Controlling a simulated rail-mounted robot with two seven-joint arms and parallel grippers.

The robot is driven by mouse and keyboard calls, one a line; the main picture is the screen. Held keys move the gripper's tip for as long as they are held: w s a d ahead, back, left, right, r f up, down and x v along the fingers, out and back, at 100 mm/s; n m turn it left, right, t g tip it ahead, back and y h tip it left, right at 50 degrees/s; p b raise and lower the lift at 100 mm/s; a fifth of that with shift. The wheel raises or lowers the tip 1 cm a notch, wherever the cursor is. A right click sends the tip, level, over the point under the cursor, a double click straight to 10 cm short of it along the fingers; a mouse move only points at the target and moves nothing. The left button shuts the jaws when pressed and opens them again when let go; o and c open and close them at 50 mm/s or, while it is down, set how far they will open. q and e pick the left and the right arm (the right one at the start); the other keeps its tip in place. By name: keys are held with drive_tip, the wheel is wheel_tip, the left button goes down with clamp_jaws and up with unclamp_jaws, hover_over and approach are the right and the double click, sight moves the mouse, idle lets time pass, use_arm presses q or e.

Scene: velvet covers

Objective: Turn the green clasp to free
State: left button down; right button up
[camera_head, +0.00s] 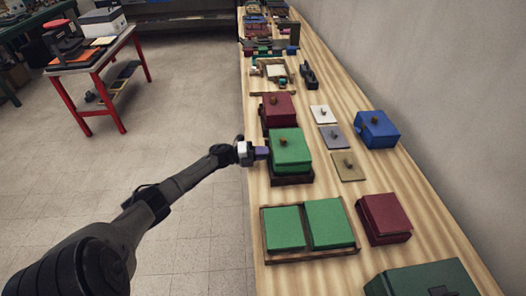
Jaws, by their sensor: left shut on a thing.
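A green velvet-covered box (290,147) with a brown knob on its lid sits on a dark wooden base (292,180) on the long bench. My left gripper (262,153) reaches in from the left and is shut at the box's left side, at the place of the green clasp. The fingers cover the clasp, so its angle cannot be seen. The lid looks closed. My right gripper is not in view.
A dark red box (279,109) stands just behind, and a wooden tray (310,257) with two green pads lies in front. Small knobbed plates (348,167), a blue box (377,129) and another red box (384,217) stand to the right. Open floor lies left of the bench (349,101).

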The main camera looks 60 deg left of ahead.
use_arm(q)
drive_tip(key=shift+n, duration=0.7)
drive_tip(key=shift+p, duration=0.3)
drive_tip(key=c, duration=1.1)
unclamp_jaws()
drive_tip(key=shift+p+v, duration=0.7)
drive_tip(key=shift+v, duration=6.25)
